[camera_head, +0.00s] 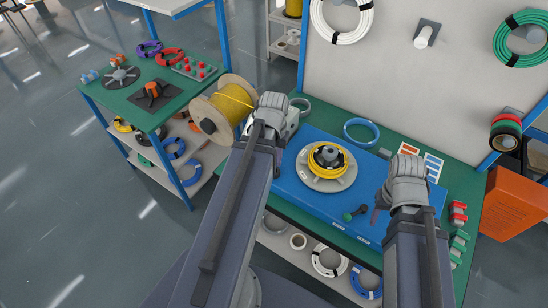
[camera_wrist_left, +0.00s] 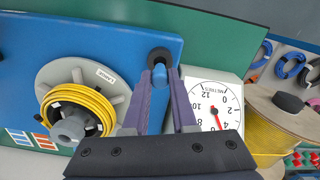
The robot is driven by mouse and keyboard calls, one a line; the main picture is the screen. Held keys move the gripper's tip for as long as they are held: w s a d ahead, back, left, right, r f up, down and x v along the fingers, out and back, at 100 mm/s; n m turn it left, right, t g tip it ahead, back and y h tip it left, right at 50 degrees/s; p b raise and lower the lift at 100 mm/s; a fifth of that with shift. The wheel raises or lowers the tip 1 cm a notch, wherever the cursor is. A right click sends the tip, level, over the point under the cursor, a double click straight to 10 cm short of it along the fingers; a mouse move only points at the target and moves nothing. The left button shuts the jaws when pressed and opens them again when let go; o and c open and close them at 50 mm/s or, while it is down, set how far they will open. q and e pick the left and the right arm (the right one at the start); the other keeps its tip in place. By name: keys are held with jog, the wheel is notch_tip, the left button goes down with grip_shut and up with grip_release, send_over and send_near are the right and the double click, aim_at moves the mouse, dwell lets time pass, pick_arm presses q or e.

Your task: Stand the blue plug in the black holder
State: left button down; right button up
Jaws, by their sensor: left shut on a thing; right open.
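My left gripper (camera_wrist_left: 160,80) is shut on the blue plug (camera_wrist_left: 159,73), which shows between its fingertips in the left wrist view. The black holder (camera_wrist_left: 158,54), a dark ring on the blue board, lies right at the plug's end; I cannot tell whether the plug is inside it or just above it. In the head view the left arm's wrist hides plug and holder. My right gripper (camera_head: 379,208) is open and empty above the right part of the blue board (camera_head: 300,171), beside a green and black plug (camera_head: 355,213).
A grey reel with yellow cable (camera_head: 327,164) sits on the blue board. A dial meter (camera_wrist_left: 214,106) and a large yellow spool (camera_head: 226,105) stand close to the left gripper. Red and green clips (camera_head: 457,213) are at the table's right edge. The board's front strip is mostly clear.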

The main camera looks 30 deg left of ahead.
pick_arm(q)
jog(key=shift+f+b, duration=1.25)
jog(key=shift+f, duration=0.1)
pick_arm(e)
jog(key=shift+f, duration=1.35)
pick_arm(q)
jog(key=shift+f+b, duration=0.35)
pick_arm(e)
jog(key=shift+f, duration=0.4)
pick_arm(q)
jog(key=c, duration=0.6)
grip_release()
jog(key=shift+c, duration=0.2)
jog(key=shift+r, duration=0.1)
pick_arm(e)
jog(key=shift+r, duration=0.1)
pick_arm(q)
notch_tip(320, 180, up, 8)
jog(key=p, duration=0.8)
pick_arm(e)
notch_tip(320, 180, up, 8)
